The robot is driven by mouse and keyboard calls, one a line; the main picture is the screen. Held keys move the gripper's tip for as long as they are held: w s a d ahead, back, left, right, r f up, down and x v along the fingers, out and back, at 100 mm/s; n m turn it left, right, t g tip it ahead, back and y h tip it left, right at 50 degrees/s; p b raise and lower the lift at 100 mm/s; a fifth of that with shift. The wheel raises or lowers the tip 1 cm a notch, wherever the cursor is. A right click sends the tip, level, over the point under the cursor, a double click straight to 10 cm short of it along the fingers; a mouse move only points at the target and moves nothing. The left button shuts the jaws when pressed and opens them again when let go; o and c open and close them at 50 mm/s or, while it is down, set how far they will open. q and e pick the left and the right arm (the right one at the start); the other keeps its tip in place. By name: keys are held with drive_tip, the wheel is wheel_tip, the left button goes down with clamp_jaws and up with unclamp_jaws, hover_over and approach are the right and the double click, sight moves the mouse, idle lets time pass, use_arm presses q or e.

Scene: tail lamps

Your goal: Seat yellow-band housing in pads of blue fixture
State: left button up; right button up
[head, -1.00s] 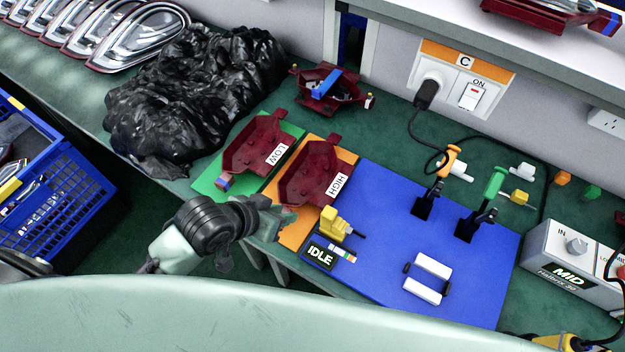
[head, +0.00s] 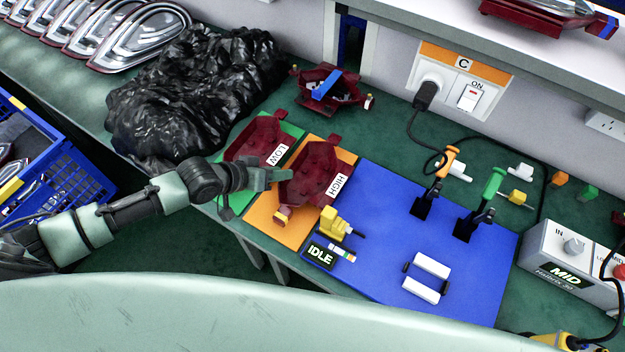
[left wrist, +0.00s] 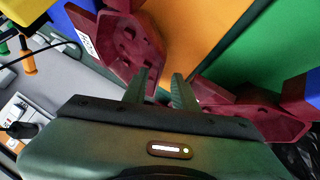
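Two dark red housings lie on mats: one marked HIGH (head: 312,172) on the orange mat (head: 268,222), one marked LOW (head: 250,140) on the green mat (head: 232,200). The HIGH housing has a small yellowish part at its near end; I cannot tell for sure that it is the band. The blue fixture (head: 385,235) has two white pads (head: 422,290) with nothing on them. My left gripper (head: 288,175) is at the HIGH housing's left edge. In the left wrist view its fingers (left wrist: 161,76) are apart and empty, between the HIGH housing (left wrist: 130,45) and the LOW housing (left wrist: 265,110). My right gripper is out of view.
On the fixture stand a yellow device (head: 333,225) by the IDLE display, and two clamps with orange (head: 451,160) and green (head: 495,182) handles. A black plastic heap (head: 195,90) lies left of the mats. Another red housing (head: 330,88) lies behind. A MID control box (head: 570,262) stands right.

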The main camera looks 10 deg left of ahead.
use_arm(q)
drive_tip(key=shift+x, duration=1.3)
clamp_jaws()
drive_tip(key=shift+r, duration=0.1)
